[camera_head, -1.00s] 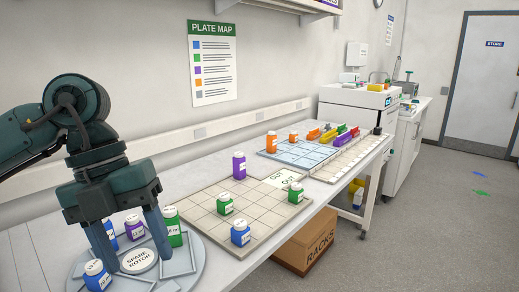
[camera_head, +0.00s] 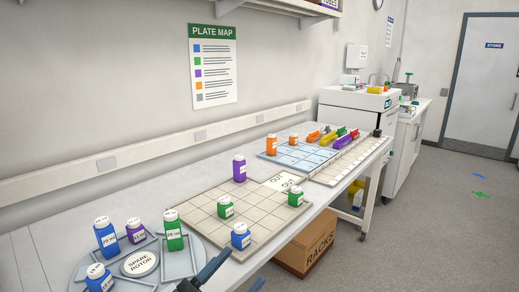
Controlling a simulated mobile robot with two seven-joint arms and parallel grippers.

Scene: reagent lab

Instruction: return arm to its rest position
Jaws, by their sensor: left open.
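My left gripper (camera_head: 230,271) shows only in part at the bottom edge of the head view, low and right of the round spare rotor. Its blue-grey fingers are apart with nothing seen between them. Most of the gripper and its arm lie below the picture. The rotor (camera_head: 139,263) is a grey disc on the bench with blue, purple and green labelled bottles standing on it. My right gripper is not in the picture.
A beige grid board (camera_head: 215,191) on the bench holds purple, green and blue bottles. Behind it are a light-blue grid (camera_head: 296,152) with orange bottles and several coloured racks. A cardboard box (camera_head: 305,247) stands under the bench. The floor at right is mostly clear.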

